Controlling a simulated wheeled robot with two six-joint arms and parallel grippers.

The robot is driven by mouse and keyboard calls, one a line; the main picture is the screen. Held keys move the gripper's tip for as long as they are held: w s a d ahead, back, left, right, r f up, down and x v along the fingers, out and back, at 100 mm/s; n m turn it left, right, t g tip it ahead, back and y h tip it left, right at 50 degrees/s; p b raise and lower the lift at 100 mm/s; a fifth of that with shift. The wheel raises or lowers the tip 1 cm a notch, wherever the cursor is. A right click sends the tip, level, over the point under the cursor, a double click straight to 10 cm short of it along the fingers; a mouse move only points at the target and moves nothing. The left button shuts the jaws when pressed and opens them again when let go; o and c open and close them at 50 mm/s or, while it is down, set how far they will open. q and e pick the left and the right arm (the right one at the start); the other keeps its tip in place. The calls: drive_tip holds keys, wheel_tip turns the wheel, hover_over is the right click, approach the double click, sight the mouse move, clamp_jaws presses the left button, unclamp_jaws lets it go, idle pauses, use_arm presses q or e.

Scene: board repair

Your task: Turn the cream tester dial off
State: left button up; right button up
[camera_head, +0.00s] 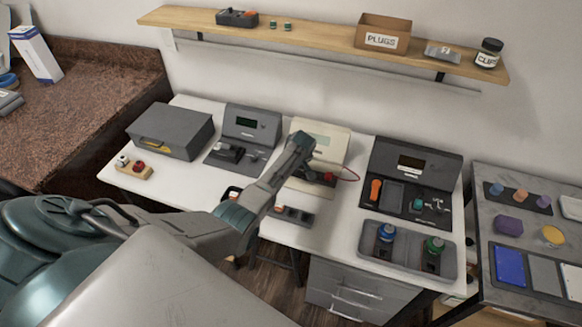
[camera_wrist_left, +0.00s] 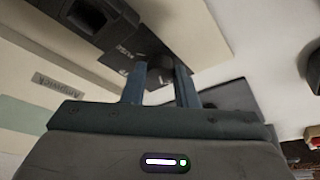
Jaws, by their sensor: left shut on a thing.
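The cream tester (camera_head: 331,140) stands mid-bench in the head view, with a red lead at its right. My left gripper (camera_head: 300,146) is over its front; the arm hides much of the tester and its dial there. In the left wrist view the cream housing (camera_wrist_left: 60,55) carries a dark panel (camera_wrist_left: 197,22). A dark dial (camera_wrist_left: 149,68) on this panel is between the two fingers of my left gripper (camera_wrist_left: 158,78), which is shut on it. The dial's pointer setting cannot be read. My right gripper is not in view.
A grey tester (camera_head: 249,123) stands left and a dark tester (camera_head: 424,163) right of the cream one. A grey box (camera_head: 172,131) is farther left. A tray with blue and green knobs (camera_head: 408,246) lies at front right. A shelf (camera_head: 335,42) runs above.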

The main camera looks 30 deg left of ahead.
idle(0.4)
use_arm(q)
drive_tip(key=o, duration=1)
drive_tip(key=shift+r, duration=0.15)
drive_tip(key=b+v, duration=0.1)
drive_tip(key=v, duration=0.9)
drive_tip(key=shift+s+d+r+b, duration=0.1)
drive_tip(key=shift+d+r+b, duration=0.1)
drive_tip(key=shift+b, duration=0.1)
